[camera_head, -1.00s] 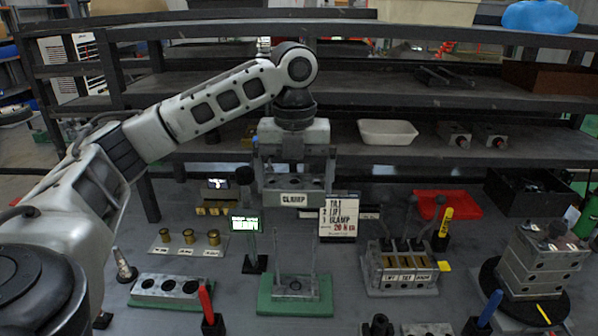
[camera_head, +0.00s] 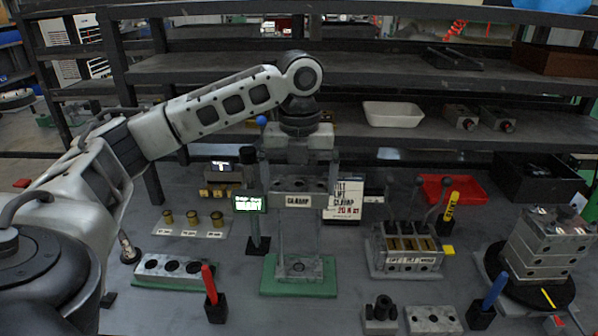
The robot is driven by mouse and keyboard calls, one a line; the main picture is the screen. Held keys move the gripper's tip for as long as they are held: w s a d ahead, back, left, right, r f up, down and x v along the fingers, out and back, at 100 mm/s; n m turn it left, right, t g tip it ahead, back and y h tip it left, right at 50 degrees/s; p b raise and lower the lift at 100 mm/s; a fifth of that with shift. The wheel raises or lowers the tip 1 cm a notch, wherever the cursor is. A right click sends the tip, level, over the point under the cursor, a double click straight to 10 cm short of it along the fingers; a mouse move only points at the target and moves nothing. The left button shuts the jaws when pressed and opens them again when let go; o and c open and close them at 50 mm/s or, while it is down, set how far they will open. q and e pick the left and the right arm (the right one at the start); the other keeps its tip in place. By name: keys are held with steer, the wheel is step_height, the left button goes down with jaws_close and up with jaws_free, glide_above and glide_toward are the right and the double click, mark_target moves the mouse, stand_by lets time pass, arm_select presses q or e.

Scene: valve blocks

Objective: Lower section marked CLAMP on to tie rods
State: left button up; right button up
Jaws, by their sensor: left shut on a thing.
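My left gripper (camera_head: 299,172) comes down from above with its two fingers shut on the sides of a grey metal section with a white CLAMP label (camera_head: 298,200). The section is held level above a grey base block (camera_head: 292,268) on a green mat (camera_head: 268,287). Thin upright tie rods (camera_head: 279,232) stand on the base, directly below the section. Their tops meet the section's lower edge in this view; I cannot tell whether they are in its holes. My right gripper is not in view.
A small lit display (camera_head: 248,203) on a stand is close left of the section. A printed card (camera_head: 345,200) stands just behind right. A lever valve block (camera_head: 407,250) is to the right, a stacked block (camera_head: 545,248) further right. A red pen (camera_head: 209,284) stands front left.

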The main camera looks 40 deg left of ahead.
arm_select(q)
steer(key=shift+f, duration=0.35)
stand_by(0.4)
steer(key=shift+p, duration=0.65)
stand_by(0.8)
step_height(320, 180, down, 11)
steer(key=b, duration=0.2)
stand_by(4.5)
steer(key=o, duration=0.9)
steer(key=shift+f, duration=0.15)
